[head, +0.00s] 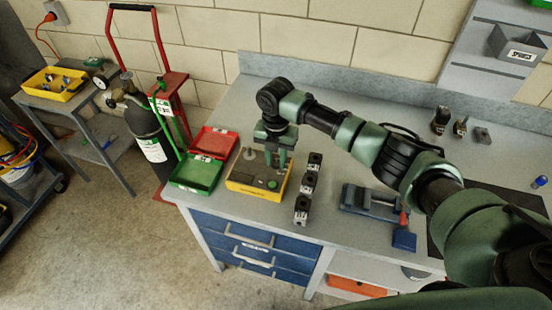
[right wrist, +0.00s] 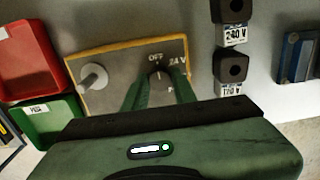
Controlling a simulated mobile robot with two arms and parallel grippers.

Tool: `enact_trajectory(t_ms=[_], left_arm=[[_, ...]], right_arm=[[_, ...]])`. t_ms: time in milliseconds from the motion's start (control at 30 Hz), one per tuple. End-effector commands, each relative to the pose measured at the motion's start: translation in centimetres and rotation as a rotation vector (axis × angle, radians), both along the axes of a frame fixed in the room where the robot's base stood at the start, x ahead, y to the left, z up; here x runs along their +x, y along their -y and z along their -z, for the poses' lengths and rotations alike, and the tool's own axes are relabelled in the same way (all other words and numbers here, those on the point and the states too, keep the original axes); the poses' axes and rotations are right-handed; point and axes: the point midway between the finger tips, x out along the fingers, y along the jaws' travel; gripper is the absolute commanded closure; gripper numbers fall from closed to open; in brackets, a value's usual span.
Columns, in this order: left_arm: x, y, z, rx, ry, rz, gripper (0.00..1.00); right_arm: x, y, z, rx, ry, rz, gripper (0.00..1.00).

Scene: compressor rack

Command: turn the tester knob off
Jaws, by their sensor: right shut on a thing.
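The tester (head: 240,182) is a yellow box with a grey top face near the left end of the workbench. In the right wrist view its face (right wrist: 115,63) carries the labels "OFF" and "24 V" and a third label mostly hidden. The dark tester knob (right wrist: 160,78) is below "OFF", partly covered by my fingers. A small pale mark shows on its upper side, near "OFF"; its exact setting is hard to read. My right gripper (head: 277,165) points down over the tester and also shows in the wrist view (right wrist: 154,92), its green fingers shut around the knob.
A round pale post (right wrist: 92,77) stands on the tester's left part. Red (head: 214,142) and green (head: 196,174) bins are left of it. Black blocks labelled "240 V" (right wrist: 231,12) and "120 V" (right wrist: 230,66) stand close on the right. A blue vise (head: 370,200) is farther right.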

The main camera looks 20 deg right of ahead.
Motion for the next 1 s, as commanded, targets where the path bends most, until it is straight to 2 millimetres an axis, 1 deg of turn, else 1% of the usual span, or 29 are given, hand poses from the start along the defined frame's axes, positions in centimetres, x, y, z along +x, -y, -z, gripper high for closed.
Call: enact_trajectory(t_ms=[500, 533, 567, 600, 900, 1000], left_arm=[[0.01, 0.00, 0.00, 0.000, 0.000, 0.000, 1.00], [0.01, 0.00, 0.00, 0.000, 0.000, 0.000, 1.00], [0.01, 0.00, 0.00, 0.000, 0.000, 0.000, 1.00], [0.02, 0.00, 0.00, 0.000, 0.000, 0.000, 1.00], [0.00, 0.00, 0.03, 0.000, 0.000, 0.000, 1.00], [0.00, 0.01, 0.25, 0.000, 0.000, 0.000, 1.00]], right_arm=[[0.09, -0.05, -0.16, 0.001, 0.003, -0.022, 1.00], [0.10, -0.05, -0.16, 0.001, 0.003, -0.022, 0.71], [0.10, -0.05, -0.16, 0.001, 0.003, -0.022, 0.62], [0.09, -0.05, -0.15, 0.001, 0.003, -0.022, 0.51], [0.04, -0.02, -0.09, 0.000, 0.001, -0.021, 0.51], [0.09, -0.05, -0.60, 0.001, 0.002, -0.022, 0.51]])
